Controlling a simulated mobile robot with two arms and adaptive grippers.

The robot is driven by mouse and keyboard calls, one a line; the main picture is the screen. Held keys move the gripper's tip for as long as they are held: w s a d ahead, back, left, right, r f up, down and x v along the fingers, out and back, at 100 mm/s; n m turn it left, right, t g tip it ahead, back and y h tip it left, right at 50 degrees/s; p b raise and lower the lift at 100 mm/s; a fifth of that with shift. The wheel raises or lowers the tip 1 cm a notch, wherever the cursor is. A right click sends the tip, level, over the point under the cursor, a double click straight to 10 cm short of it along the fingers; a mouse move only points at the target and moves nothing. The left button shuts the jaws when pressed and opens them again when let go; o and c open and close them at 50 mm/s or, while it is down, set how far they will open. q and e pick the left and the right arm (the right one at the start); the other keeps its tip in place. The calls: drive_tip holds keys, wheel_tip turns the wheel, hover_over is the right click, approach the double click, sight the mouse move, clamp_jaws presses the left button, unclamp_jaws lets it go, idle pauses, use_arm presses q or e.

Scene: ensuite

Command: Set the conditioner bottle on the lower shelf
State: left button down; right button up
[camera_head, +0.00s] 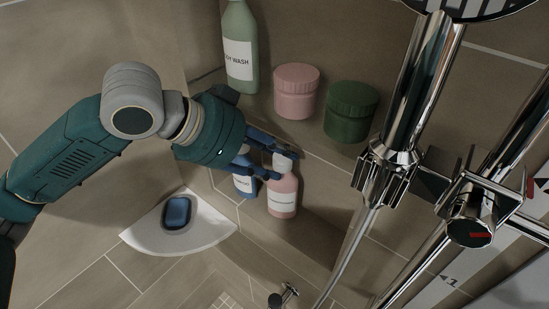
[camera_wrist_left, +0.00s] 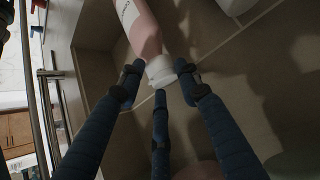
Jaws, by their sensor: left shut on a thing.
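The pink conditioner bottle (camera_head: 283,196) with a white cap is upright below the ledge that holds the jars. My left gripper (camera_head: 270,162) comes in from the left and is shut on its capped top. In the left wrist view the dark fingers close around the white cap (camera_wrist_left: 160,70), and the pink body (camera_wrist_left: 139,32) extends beyond them. The lower shelf (camera_head: 322,228) shows as a tiled surface around and right of the bottle. I cannot tell whether the bottle's base touches it. My right gripper is not in view.
A blue bottle (camera_head: 245,184) stands close left of the conditioner, partly behind my fingers. A green body wash bottle (camera_head: 240,60), a pink jar (camera_head: 295,95) and a green jar (camera_head: 350,112) stand above. Chrome shower pipes (camera_head: 410,90) block the right.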

use_arm(q)
drive_tip(key=shift+w+d+f, duration=0.1)
drive_tip(key=shift+d+f, duration=0.05)
drive_tip(key=shift+f, duration=0.6)
drive_tip(key=c, duration=1.2)
unclamp_jaws()
drive_tip(key=b+v, duration=0.1)
drive_tip(key=v, duration=1.1)
drive_tip(key=shift+f, duration=0.1)
